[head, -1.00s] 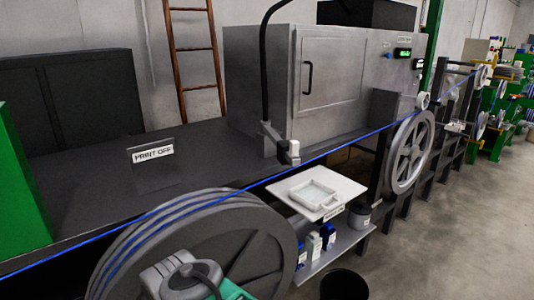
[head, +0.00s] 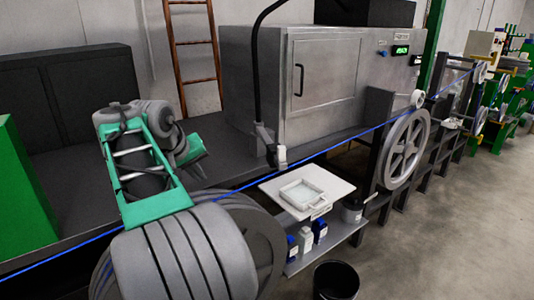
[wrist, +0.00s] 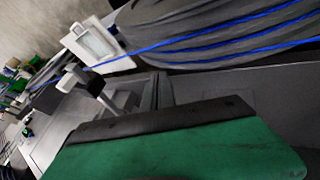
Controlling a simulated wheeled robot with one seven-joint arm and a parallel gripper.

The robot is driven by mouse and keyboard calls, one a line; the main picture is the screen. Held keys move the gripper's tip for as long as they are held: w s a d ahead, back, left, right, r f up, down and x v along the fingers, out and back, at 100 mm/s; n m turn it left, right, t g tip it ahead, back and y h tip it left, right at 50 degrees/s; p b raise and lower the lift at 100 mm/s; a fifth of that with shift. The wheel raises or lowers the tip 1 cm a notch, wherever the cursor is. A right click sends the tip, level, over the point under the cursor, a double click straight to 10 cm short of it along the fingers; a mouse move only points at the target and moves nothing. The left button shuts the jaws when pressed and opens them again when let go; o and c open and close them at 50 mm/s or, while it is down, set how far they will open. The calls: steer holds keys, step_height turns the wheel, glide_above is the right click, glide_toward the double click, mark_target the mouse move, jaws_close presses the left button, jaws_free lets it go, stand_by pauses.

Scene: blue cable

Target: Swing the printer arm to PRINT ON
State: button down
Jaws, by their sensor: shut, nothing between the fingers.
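The printer arm (head: 263,138) is a grey bracket on the dark bench in front of the steel cabinet. A black hose rises from it, and its pale head (head: 281,156) sits close beside the blue cable (head: 330,150). A small grey blocky part, seemingly that head, also shows in the wrist view (wrist: 72,80). My gripper (head: 203,168) is over the bench, left of the printer arm and apart from it. It is shut and empty, with its tips partly hidden. My green hand fills the bottom of the wrist view. The PRINT OFF sign is hidden behind my arm.
A large cable reel (head: 250,225) stands at the front left. A white tray (head: 302,190) on a board, bottles (head: 306,240) and a black bin (head: 336,280) are below the cable. The steel cabinet (head: 325,75) stands behind the printer arm. Open floor lies at the right.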

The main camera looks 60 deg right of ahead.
steer(key=s+d+r+m+g, duration=0.2)
steer(key=s+d+r+m, duration=0.15)
steer(key=s+d, duration=0.6)
steer(key=s+d+f+b, duration=0.1)
steer(key=s+d+f, duration=0.1)
steer(key=d+f, duration=0.5)
steer(key=d, duration=0.2)
steer(key=shift+s+d+h, duration=0.2)
steer(key=shift+d+h, duration=0.15)
steer(key=shift+h, duration=0.05)
steer(key=shift+b, duration=0.35)
